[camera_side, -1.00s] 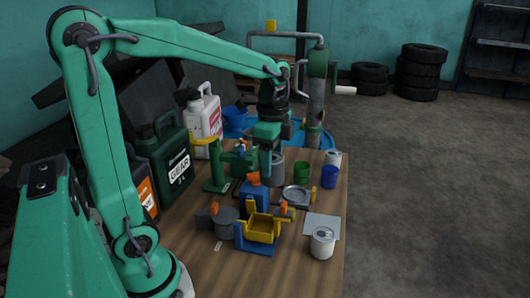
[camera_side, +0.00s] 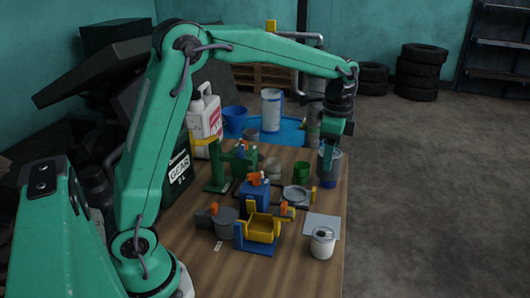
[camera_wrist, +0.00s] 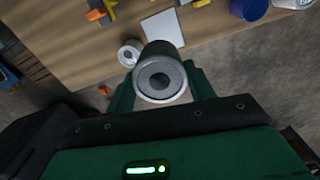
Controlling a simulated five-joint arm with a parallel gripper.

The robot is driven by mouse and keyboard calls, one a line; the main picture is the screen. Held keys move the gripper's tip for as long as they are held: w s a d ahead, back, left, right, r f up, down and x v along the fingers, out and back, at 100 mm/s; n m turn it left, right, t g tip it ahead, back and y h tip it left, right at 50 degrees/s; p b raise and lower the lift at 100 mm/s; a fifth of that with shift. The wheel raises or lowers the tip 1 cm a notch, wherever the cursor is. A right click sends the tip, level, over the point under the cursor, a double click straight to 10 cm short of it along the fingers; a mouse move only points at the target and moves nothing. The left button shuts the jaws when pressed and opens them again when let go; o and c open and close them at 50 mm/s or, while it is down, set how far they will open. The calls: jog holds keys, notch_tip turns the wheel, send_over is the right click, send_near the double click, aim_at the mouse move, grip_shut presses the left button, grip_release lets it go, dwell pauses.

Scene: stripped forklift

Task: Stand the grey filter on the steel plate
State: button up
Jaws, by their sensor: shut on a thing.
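The grey filter (camera_wrist: 161,68) is a cylinder with a dark round hole in its end, held between my fingers in the wrist view. My gripper (camera_side: 330,168) is shut on it above the right side of the bench, in front of the blue cup (camera_side: 328,183). In the side view the filter is mostly covered by the fingers. The steel plate (camera_side: 323,222) is a thin, light grey square lying flat at the bench's right edge, nearer the camera than my gripper. It also shows in the wrist view (camera_wrist: 164,29), beyond the filter.
A pale tin (camera_side: 322,244) stands at the plate's near edge. A yellow tray on a blue stand (camera_side: 262,230) is left of the plate. A round grey dish (camera_side: 297,196) and green cup (camera_side: 301,172) stand behind. Open floor lies right of the bench.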

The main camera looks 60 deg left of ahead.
jog(key=shift+w+d+f, duration=0.1)
jog(key=shift+w+d, duration=0.1)
jog(key=shift+w, duration=0.2)
notch_tip(320, 180, down, 11)
jog(key=shift+f, duration=0.25)
jog(key=shift+f, duration=2.55)
jog(key=shift+a, duration=0.15)
jog(key=shift+f, duration=0.3)
dwell(0.7)
